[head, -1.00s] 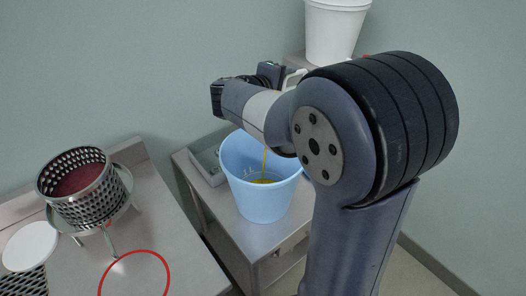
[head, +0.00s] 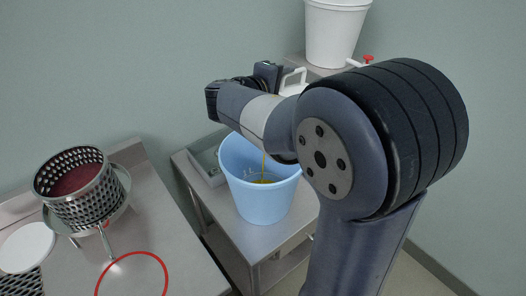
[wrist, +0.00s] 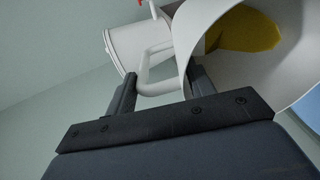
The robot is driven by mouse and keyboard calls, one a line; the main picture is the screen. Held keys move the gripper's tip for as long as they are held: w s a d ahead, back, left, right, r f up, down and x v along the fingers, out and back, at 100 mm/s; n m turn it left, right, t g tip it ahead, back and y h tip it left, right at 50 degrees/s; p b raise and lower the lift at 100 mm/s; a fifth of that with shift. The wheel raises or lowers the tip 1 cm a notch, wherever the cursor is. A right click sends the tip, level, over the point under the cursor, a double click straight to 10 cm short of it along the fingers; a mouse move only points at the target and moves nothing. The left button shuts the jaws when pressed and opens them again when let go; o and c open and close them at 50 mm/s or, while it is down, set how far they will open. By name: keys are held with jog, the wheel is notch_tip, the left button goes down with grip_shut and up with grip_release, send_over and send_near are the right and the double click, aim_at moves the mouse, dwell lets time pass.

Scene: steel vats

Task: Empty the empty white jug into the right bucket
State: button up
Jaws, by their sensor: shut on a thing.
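The white jug (wrist: 182,45) is tilted in the wrist view, its mouth open to the right with yellow liquid (wrist: 245,28) inside. My gripper (wrist: 161,88) is shut on its handle. In the head view only a white part of the jug (head: 294,81) shows behind my arm; the rest is hidden. A thin yellow stream (head: 263,163) falls into the light blue bucket (head: 259,203), which has a yellow pool at its bottom. The bucket stands upright on a steel table (head: 245,240) below my gripper. No second blue bucket is in view.
A white pail (head: 333,35) with a red tap (head: 368,58) stands on a support behind. A grey tray (head: 207,160) lies left of the bucket. A perforated steel basket (head: 82,195) and a red ring (head: 135,256) are on the left bench.

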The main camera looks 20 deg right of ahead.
jog(key=shift+s+a+r+t+h+b, duration=0.2)
jog(key=shift+s+a+t+h+b, duration=0.25)
jog(key=shift+b, duration=0.7)
jog(key=shift+s+a+r+t+h+b, duration=0.15)
jog(key=shift+s+a+b, duration=0.35)
jog(key=shift+b, duration=0.6)
dwell(0.5)
